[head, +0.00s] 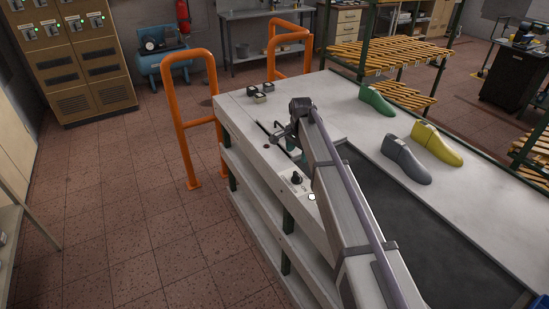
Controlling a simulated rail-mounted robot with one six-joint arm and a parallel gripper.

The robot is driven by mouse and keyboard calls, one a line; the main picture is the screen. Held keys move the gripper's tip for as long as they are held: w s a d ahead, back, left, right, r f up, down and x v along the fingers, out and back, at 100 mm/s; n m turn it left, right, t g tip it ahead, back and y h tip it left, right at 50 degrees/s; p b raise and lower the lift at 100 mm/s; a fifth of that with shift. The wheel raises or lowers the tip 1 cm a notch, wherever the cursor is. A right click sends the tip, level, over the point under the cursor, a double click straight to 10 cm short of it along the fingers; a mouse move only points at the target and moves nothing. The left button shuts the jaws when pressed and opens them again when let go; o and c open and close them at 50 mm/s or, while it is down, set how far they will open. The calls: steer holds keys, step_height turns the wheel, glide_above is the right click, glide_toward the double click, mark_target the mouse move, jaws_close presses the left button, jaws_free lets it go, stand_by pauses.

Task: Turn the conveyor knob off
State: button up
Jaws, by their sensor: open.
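The conveyor knob (296,178) is a small black knob on a pale plate on the left edge of the conveyor table (235,112). A white round button (312,197) sits just below it, beside my arm. The knob's exact setting is too small to read. My gripper (276,134) is open, over the table's left edge, above and slightly left of the knob in the picture and apart from it. Its fingers are small and dark, and I see nothing between them. The dark conveyor belt (400,215) runs to the right of my arm, which hides part of it.
Small dark blocks (259,98) sit at the table's far-left corner. Orange guard rails (184,125) stand beyond the table. Floor at left is clear.

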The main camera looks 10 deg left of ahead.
mark_target(297, 174)
steer(key=shift+m, duration=0.9)
step_height(297, 174, down, 11)
steer(key=b, duration=1.1)
steer(key=shift+s+d, duration=0.15)
steer(key=shift+r, duration=0.15)
steer(key=shift+c, duration=0.3)
steer(key=c, duration=0.9)
steer(key=shift+o, duration=0.2)
